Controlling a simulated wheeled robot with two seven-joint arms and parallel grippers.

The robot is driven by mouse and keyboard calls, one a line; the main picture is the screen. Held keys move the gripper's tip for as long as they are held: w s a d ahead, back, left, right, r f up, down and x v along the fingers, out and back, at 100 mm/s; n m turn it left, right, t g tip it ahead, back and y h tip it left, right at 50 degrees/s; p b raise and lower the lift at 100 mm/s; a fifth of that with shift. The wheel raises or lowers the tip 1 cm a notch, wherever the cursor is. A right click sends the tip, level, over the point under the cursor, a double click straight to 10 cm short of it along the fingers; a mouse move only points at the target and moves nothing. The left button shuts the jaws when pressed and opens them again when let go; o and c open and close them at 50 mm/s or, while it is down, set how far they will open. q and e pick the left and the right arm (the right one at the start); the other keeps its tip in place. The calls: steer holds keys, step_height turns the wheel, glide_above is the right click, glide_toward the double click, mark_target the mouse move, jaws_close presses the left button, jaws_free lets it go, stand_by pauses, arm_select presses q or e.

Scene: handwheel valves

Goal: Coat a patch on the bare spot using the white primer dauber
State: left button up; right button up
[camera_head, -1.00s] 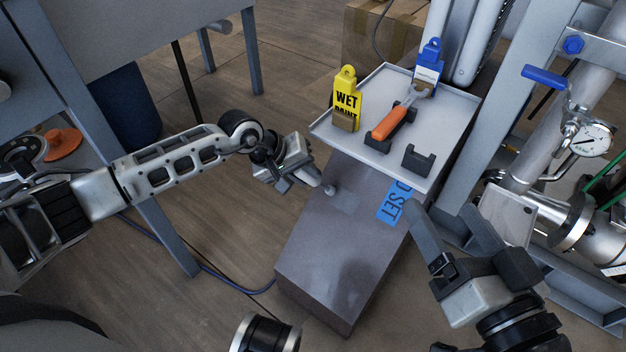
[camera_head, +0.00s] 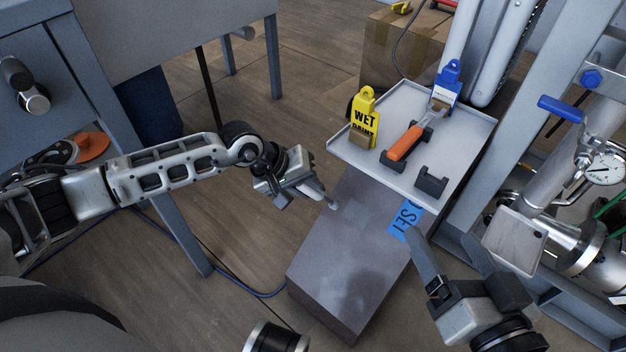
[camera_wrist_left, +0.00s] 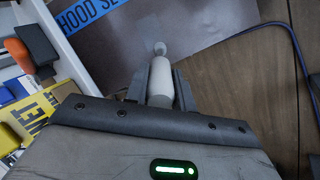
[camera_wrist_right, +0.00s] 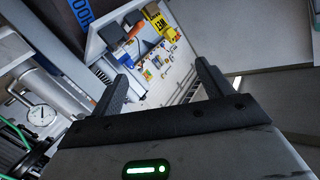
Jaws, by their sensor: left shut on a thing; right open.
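My left gripper (camera_head: 314,190) is shut on the white primer dauber (camera_wrist_left: 160,82), whose pale round tip points away from the jaws. In the head view the dauber's tip (camera_head: 333,205) is over the left edge of the grey box top (camera_head: 350,255), near the tray. I cannot tell whether it touches. The top has a vague darker area (camera_head: 378,285) toward its front; the bare spot's outline is not clear. A blue lettered label (camera_head: 404,220) lies on the box's right side. My right gripper (camera_head: 452,252) is open and empty beside the label; its spread fingers show in the right wrist view (camera_wrist_right: 160,75).
A grey tray (camera_head: 462,135) behind the box holds a yellow WET PAINT tag (camera_head: 366,118), an orange-handled tool (camera_head: 406,142), a blue tag (camera_head: 447,82) and a dark cradle (camera_head: 431,180). Pipes and a gauge (camera_head: 603,170) stand right. Open floor lies left of the box.

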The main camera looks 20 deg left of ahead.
mark_target(302, 187)
arm_select(q)
steer(key=shift+s+r, duration=0.15)
steer(key=shift+s, duration=0.05)
arm_select(e)
steer(key=shift+s+d+f+g, duration=0.15)
steer(key=shift+f+g, duration=0.15)
steer(key=shift+f, duration=0.55)
steer(key=shift+r, duration=0.2)
arm_select(q)
steer(key=shift+s+a+r+p, duration=0.1)
steer(key=shift+r+p, duration=0.15)
steer(key=shift+p, duration=0.15)
steer(key=shift+s+a+r+p, duration=0.25)
steer(key=shift+s+r+p, duration=0.55)
steer(key=shift+r+p, duration=0.2)
arm_select(e)
steer(key=shift+r, duration=1.2)
